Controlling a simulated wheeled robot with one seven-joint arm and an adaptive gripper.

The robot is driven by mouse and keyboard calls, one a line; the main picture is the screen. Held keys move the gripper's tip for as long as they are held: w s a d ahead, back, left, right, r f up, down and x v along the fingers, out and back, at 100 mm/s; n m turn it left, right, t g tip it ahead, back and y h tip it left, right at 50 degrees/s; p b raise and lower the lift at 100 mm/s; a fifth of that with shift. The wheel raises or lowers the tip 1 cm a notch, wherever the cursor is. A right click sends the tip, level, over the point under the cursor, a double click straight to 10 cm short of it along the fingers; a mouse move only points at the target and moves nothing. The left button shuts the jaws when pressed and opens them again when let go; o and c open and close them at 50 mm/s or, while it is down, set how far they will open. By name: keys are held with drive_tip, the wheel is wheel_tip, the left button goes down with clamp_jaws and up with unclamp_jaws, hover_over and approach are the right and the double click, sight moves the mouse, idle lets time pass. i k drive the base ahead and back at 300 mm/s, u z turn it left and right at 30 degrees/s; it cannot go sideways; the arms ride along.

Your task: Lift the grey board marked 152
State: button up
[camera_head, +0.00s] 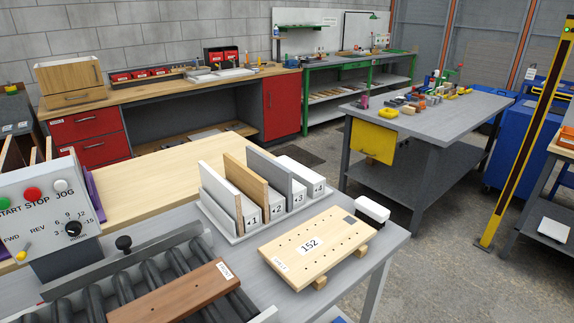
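The board marked 152 (318,232) is pale wood in colour, not grey, with rows of small dark holes and a small grey square near its far right corner. It lies flat, raised on wooden blocks (320,283), on the grey table at the lower right of centre. My gripper is not in view.
The rack (238,238) with slots numbered 1 to 4 stands close behind the board. A black-and-white block (372,208) sits by its far right corner. A brown board (170,297) lies on the rollers at left, near a control box (45,212). Open floor lies right.

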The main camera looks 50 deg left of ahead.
sight(279, 177)
drive_tip(key=i, duration=4)
drive_tip(key=u, duration=4.4)
